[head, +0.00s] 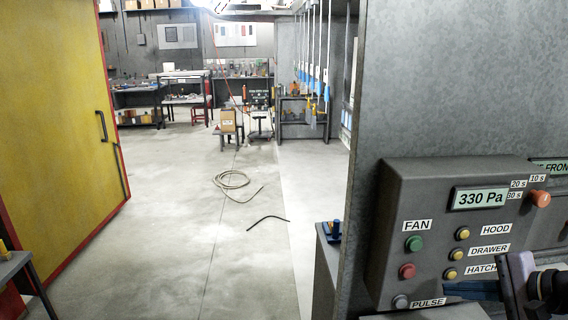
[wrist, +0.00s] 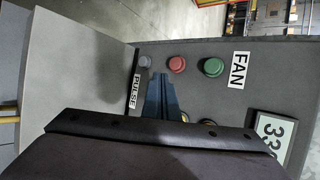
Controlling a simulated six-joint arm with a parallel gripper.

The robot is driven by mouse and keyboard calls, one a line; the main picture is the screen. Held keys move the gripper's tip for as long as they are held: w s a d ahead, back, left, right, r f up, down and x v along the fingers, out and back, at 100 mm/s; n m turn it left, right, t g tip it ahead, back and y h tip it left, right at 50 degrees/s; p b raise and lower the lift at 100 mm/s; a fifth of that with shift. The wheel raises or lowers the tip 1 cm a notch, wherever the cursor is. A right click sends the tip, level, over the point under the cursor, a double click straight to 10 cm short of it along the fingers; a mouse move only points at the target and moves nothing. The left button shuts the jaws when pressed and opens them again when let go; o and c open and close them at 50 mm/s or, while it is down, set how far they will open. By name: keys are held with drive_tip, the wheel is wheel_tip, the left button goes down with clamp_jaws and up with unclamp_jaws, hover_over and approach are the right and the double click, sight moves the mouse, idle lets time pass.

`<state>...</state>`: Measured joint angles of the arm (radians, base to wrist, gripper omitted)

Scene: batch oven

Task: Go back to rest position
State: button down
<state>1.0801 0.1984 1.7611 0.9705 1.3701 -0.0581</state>
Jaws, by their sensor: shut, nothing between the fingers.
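My gripper (wrist: 160,78) is shut and empty, its blue fingers side by side in front of the grey control panel (head: 400,210). In the head view its blue fingers (head: 470,291) and dark body show at the lower right, below the HATCH label. In the wrist view the fingertips lie near the grey PULSE button (wrist: 144,61) and the red button (wrist: 177,64). I cannot tell whether they touch the panel. The green FAN button (head: 413,243) is clear of the gripper. The display (head: 481,198) reads 330 Pa.
A yellow door (head: 60,130) stands at left. The floor between is open, with a coiled hose (head: 232,180).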

drive_tip(key=s+f+n+g+h, duration=0.15)
drive_tip(key=s+f+g, duration=0.25)
drive_tip(key=s+f, duration=0.4)
drive_tip(key=s+f+g+h, duration=0.3)
drive_tip(key=s+f, duration=0.2)
drive_tip(key=f, duration=0.6)
drive_tip(key=a+f+n+g, duration=0.2)
drive_tip(key=a+n, duration=1.1)
drive_tip(key=a, duration=1.1)
drive_tip(key=shift+s+n+h, duration=0.35)
drive_tip(key=shift+s+h, duration=0.05)
drive_tip(key=shift+h, duration=0.05)
